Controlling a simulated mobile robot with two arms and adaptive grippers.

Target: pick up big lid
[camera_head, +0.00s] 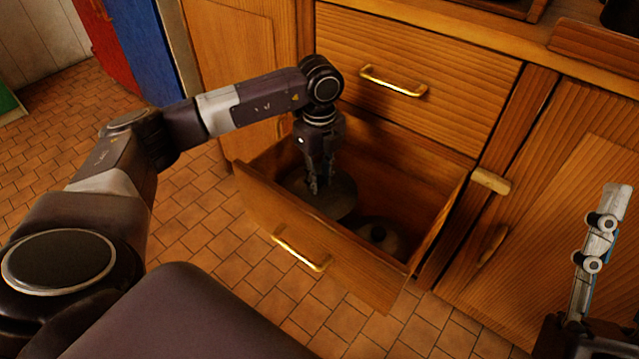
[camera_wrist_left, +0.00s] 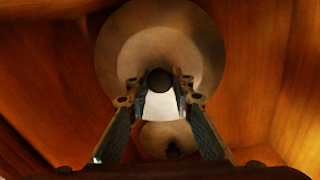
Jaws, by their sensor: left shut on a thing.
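The big lid (camera_head: 340,198) is a round, dull metal disc in the left part of the open drawer (camera_head: 285,222). It also shows in the left wrist view (camera_wrist_left: 160,25), with a dark round knob (camera_wrist_left: 159,80) at its middle. My left gripper (camera_head: 317,188) reaches down into the drawer from above and is shut on the knob. In the left wrist view its fingertips (camera_wrist_left: 158,92) are on either side of the knob. I cannot tell whether the lid touches the drawer floor. My right gripper (camera_head: 597,245) seems to show only partly at the right edge.
A smaller lid (camera_head: 380,236) with a dark knob lies in the drawer to the right of the big lid. The drawer's wooden walls stand close around both. A closed drawer (camera_head: 420,70) is above, and a cabinet door (camera_head: 555,200) is to the right.

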